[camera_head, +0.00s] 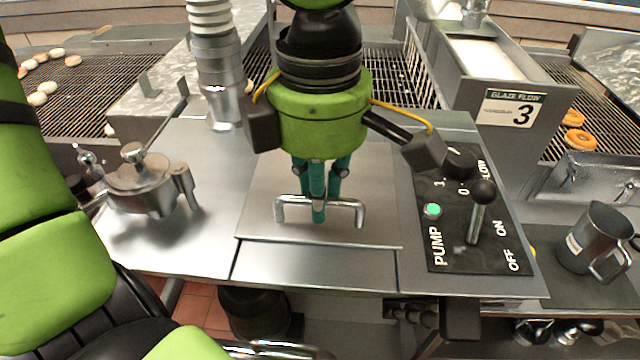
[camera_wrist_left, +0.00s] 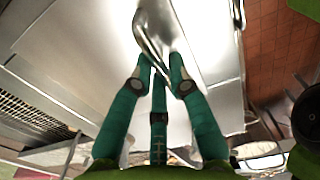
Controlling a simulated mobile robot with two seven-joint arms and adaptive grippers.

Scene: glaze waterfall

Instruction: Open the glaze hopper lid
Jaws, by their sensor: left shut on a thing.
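The glaze hopper lid (camera_head: 262,218) is a flat steel plate in the middle of the steel counter, with a silver bar handle (camera_head: 345,204) on it. The lid looks flat and closed. My left gripper (camera_head: 318,212) comes down from above and its teal fingers are shut on the middle of the handle. In the left wrist view the teal fingers (camera_wrist_left: 158,68) meet at the shiny handle (camera_wrist_left: 150,32). My right gripper is not in view.
A black control panel (camera_head: 462,258) with a green pump button and a lever (camera_head: 478,210) is right of the lid. A steel pitcher (camera_head: 590,240) stands at far right. A lidded steel pot-like fitting (camera_head: 145,185) is at left. Doughnuts (camera_head: 573,118) lie on wire racks behind.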

